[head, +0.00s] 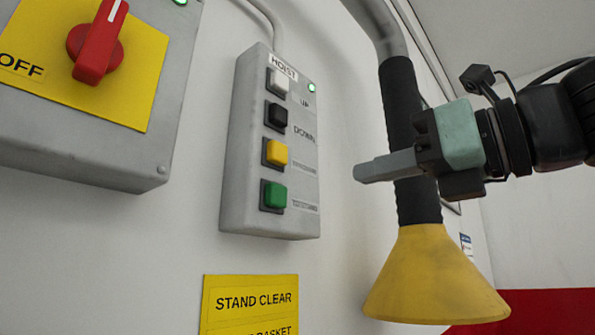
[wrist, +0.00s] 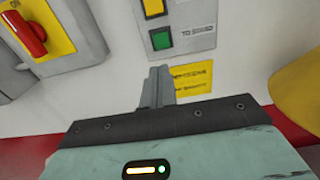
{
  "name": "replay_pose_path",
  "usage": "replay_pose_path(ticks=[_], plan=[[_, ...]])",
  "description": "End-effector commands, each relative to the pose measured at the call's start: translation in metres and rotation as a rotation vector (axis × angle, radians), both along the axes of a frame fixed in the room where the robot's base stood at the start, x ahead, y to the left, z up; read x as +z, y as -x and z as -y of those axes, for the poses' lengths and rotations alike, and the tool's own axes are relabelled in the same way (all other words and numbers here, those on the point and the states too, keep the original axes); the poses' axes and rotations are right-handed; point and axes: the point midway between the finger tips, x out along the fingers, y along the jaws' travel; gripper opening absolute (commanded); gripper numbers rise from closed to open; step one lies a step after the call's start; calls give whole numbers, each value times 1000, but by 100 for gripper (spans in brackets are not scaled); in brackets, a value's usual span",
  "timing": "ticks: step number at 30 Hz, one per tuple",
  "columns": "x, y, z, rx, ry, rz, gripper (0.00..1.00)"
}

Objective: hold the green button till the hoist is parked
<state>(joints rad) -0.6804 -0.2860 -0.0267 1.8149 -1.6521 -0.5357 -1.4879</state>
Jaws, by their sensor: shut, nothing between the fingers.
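The green button (head: 273,195) is the lowest on the grey hoist control box (head: 240,190), below the white, black and yellow buttons. It also shows in the wrist view (wrist: 161,39), above my fingertips. My gripper (head: 358,173) is shut and empty. In the head view it points left, to the right of the box. A gap shows between the fingertips and the green button in the head view. In the wrist view the shut fingers (wrist: 158,72) point at the wall just below the button. The hoist itself is not recognisable in either view.
A red rotary switch (head: 95,45) on a yellow plate is at the left. A yellow STAND CLEAR sign (head: 250,300) is below the box. A dark hose with a yellow funnel (head: 430,275) hangs close by my gripper. The wall between box and hose is clear.

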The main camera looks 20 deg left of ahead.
Motion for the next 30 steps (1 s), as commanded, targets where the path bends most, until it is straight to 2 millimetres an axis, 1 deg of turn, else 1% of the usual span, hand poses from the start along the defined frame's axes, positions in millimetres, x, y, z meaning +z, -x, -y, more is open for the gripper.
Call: replay_pose_path(ticks=[1, 5, 6, 9, 15, 21, 25, 30], plan=[[7, -2, -2, -4, 2, -4, 0], [6, -6, -6, -12, 0, -5, 0], [4, -8, -11, -11, 0, -5, 0], [1, -16, -33, -7, 0, -4, 0], [1, -32, -71, -7, -1, -5, 0], [2, -43, -100, -8, -1, -3, 0], [1, -48, -109, -10, -2, -2, 0], [0, -50, -114, -11, -1, -1, 0]])
